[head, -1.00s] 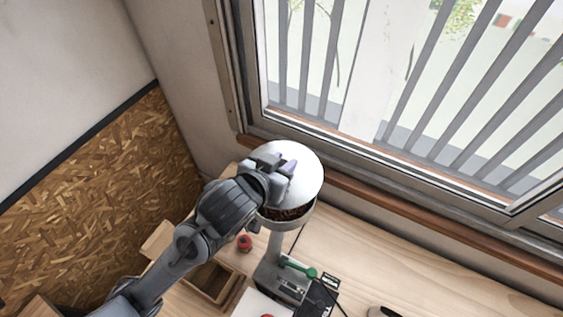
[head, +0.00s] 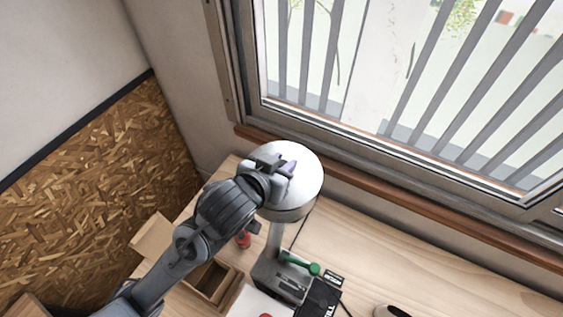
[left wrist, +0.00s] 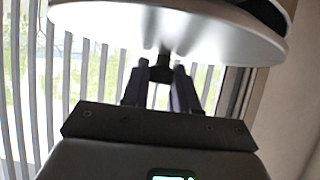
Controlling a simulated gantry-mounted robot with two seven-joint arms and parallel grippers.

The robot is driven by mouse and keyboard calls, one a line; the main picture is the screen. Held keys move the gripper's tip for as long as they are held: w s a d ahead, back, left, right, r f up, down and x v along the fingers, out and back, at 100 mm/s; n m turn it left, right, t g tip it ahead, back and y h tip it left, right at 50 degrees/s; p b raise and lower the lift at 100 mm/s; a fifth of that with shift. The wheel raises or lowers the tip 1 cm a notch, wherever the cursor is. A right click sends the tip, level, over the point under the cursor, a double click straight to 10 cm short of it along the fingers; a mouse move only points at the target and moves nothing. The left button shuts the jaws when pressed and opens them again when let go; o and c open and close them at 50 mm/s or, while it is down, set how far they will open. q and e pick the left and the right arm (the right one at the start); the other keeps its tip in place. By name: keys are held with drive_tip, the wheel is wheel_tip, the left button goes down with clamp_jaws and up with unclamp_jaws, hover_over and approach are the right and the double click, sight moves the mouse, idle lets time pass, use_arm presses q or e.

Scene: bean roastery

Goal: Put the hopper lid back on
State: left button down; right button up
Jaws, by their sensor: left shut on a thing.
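The hopper lid (head: 305,178) is a round white disc. In the head view it covers the top of the hopper (head: 288,214), whose grey rim shows just below it; I cannot tell whether it is fully seated. My left gripper (head: 281,165) is shut on the lid's knob, above the disc. In the left wrist view the lid (left wrist: 110,22) spans the top, and the gripper's fingers (left wrist: 160,88) close on its dark knob (left wrist: 160,72). The beans in the hopper are hidden. My right gripper is not in view.
The window sill (head: 400,212) runs close behind. Bench space on the right (head: 390,270) is mostly clear.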

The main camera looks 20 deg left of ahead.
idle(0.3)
use_arm(q)
drive_tip(key=c, duration=0.8)
unclamp_jaws()
drive_tip(key=shift+f, duration=0.1)
